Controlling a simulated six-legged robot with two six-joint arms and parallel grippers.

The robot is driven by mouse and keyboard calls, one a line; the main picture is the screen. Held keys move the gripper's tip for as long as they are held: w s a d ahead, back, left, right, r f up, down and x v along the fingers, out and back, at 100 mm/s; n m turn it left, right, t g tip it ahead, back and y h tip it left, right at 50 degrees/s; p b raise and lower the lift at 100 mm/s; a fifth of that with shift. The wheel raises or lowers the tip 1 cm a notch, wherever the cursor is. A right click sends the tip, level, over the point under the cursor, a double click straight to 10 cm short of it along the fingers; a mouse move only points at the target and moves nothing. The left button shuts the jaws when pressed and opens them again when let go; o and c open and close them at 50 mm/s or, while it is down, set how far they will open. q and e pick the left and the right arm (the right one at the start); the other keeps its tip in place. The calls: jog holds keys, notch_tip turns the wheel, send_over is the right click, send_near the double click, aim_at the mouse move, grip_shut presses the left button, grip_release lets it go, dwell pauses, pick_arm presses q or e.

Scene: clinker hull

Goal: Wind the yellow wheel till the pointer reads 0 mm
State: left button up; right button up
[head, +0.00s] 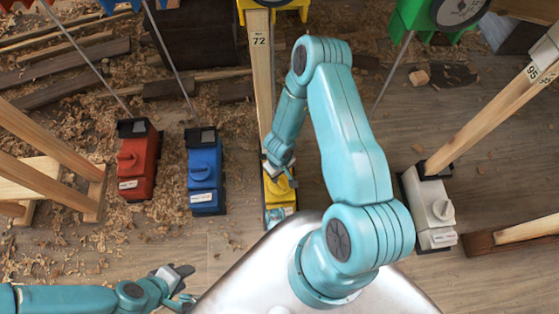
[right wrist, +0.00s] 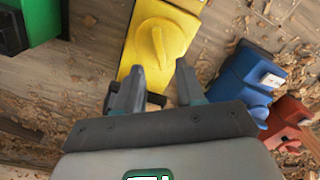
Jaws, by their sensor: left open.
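The yellow unit (head: 281,190) stands on the floor at the centre of the head view, partly hidden by my right gripper. Its yellow wheel (right wrist: 158,42), a round knob with a raised bar, shows in the right wrist view. My right gripper (right wrist: 159,68) is open, its fingertips pointing at the wheel with no clear contact visible. In the head view the right gripper (head: 277,170) is over the yellow unit. My left gripper (head: 184,285) is open and empty at the lower left, apart from the units. I cannot make out a pointer or its reading.
Red (head: 138,165) and blue (head: 204,172) units stand left of the yellow one; a white unit (head: 430,208) stands right. Thin rods and wooden posts rise among them. Shavings (head: 95,100) and planks (head: 75,65) litter the floor. A green unit (right wrist: 28,20) shows in the wrist view.

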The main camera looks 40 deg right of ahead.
notch_tip(320, 180, down, 6)
jog(key=shift+f+b, duration=0.2)
jog(key=shift+b, duration=0.9)
grip_shut()
